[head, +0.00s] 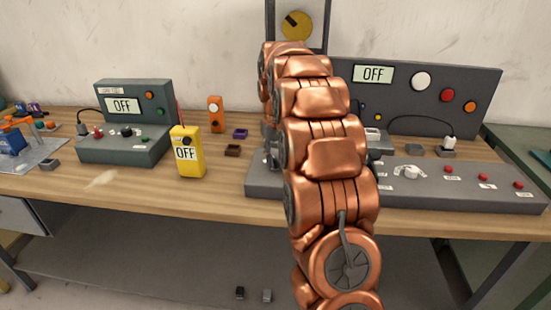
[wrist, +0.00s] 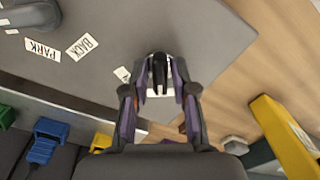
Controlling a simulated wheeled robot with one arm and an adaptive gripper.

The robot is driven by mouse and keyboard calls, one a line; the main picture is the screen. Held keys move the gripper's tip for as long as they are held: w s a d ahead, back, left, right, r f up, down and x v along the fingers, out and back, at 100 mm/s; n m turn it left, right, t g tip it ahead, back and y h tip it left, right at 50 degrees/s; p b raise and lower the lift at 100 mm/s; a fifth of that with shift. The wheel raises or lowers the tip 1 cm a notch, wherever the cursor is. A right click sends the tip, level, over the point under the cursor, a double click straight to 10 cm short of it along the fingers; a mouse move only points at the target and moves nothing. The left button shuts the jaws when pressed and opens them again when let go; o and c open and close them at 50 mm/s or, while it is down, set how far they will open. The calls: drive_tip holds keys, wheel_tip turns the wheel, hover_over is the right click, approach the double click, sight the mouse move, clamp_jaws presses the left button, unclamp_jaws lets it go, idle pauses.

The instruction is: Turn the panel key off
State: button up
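In the wrist view, a small black piece (wrist: 158,68) that looks like the key stands on a grey panel (wrist: 150,25), with a white label by it. My gripper (wrist: 161,72) reaches over it, its two purple-padded fingers close on either side. I cannot tell whether the pads touch it. In the head view, the large grey panel (head: 350,92) behind the bench console shows OFF on its display (head: 373,74). My copper arm covers the gripper and the key there.
The grey console base (head: 450,190) carries a white knob (head: 411,172) and several red buttons. To the left stand a yellow OFF meter (head: 188,152), a smaller grey OFF unit (head: 125,120) and an orange box (head: 215,114). Labels PARK and BACK lie left in the wrist view.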

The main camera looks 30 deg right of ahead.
sight(275, 160)
drive_tip(key=shift+o, duration=0.9)
drive_tip(key=shift+r, duration=0.15)
drive_tip(key=shift+r, duration=3.6)
